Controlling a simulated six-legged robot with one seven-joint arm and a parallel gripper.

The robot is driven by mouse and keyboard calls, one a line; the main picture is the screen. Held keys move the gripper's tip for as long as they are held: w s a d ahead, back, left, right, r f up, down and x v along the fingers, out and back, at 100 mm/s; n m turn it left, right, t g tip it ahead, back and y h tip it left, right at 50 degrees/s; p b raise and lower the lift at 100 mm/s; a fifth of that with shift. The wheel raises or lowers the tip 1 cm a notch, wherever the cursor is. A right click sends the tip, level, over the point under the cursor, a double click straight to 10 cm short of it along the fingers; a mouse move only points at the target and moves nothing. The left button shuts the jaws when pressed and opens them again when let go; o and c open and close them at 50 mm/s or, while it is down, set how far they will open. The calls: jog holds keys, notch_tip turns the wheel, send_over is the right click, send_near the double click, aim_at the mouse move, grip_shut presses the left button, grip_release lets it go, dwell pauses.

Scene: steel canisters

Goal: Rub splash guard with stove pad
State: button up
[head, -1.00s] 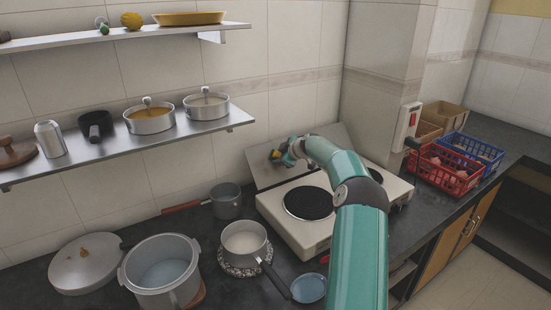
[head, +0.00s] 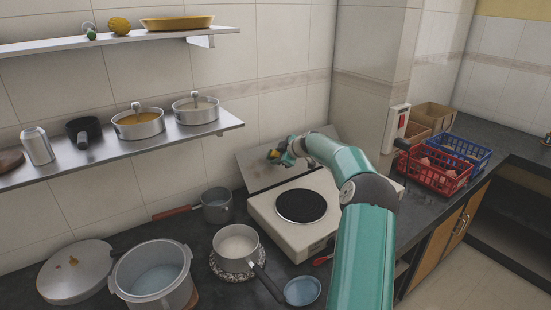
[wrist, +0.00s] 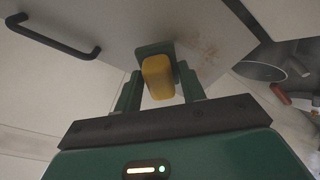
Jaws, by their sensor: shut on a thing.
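The splash guard (head: 252,174) is a grey metal panel standing upright behind the stove, leaning against the tiled wall. It also fills the middle of the wrist view (wrist: 120,35), with brownish stains (wrist: 203,50) right of the pad. My gripper (head: 282,155) is at the panel's face. In the wrist view my gripper (wrist: 160,85) is shut on the stove pad (wrist: 158,79), a yellow sponge block with a dark green layer on its far side. The green layer is against or very near the panel; I cannot tell if it touches. My arm hides the panel's right part.
The white stove (head: 275,225) has a black burner (head: 301,206) in front of the panel. A saucepan (head: 237,248) and a large pot (head: 150,275) stand to the left. The shelf (head: 75,163) with lidded pots is at upper left. Red (head: 433,180) and blue baskets are at right.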

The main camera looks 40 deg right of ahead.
jog(key=shift+v, duration=0.85)
jog(key=shift+a+r, duration=0.15)
jog(key=shift+v, duration=1.45)
jog(key=shift+w+a+r, duration=0.1)
